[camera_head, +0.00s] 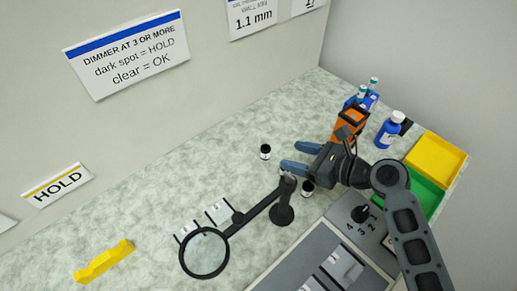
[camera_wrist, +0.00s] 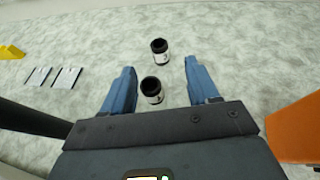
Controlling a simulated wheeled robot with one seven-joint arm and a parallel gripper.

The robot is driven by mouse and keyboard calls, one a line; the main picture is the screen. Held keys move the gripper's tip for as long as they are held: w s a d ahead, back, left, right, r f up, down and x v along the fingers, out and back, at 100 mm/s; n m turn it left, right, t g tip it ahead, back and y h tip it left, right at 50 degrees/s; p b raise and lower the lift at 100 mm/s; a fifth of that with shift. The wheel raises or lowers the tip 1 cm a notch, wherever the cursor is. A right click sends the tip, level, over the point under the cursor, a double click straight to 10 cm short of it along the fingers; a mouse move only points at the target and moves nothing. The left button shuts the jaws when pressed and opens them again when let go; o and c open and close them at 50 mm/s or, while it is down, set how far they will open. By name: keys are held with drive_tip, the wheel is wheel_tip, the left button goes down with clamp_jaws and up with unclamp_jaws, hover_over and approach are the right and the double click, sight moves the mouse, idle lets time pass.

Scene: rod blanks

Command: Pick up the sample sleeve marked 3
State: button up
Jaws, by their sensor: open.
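My gripper (camera_head: 297,157) is open and empty, its blue fingers above the counter; they also show in the wrist view (camera_wrist: 160,66). I cannot read a 3 on any sleeve. Two small dark jars with white labels stand near the fingers: the far jar (camera_wrist: 159,53) and the near jar (camera_wrist: 152,96), which appears between the fingers.
A black-ringed magnifier (camera_head: 228,247) on a stand lies left of my gripper. A dial (camera_head: 361,213) numbered to 4 sits on a grey panel. An orange container (camera_head: 347,130), blue bottle (camera_head: 388,132), yellow tray (camera_head: 436,158) and green tray (camera_head: 428,196) crowd the right.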

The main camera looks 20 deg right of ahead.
sight(262, 147)
drive_tip(key=shift+x, duration=1.15)
drive_tip(key=x, duration=0.5)
drive_tip(key=shift+w+a+f+p, duration=0.1)
drive_tip(key=shift+w+a+p, duration=0.1)
drive_tip(key=shift+a+p, duration=0.1)
drive_tip(key=shift+d, duration=0.1)
drive_tip(key=c, duration=1.1)
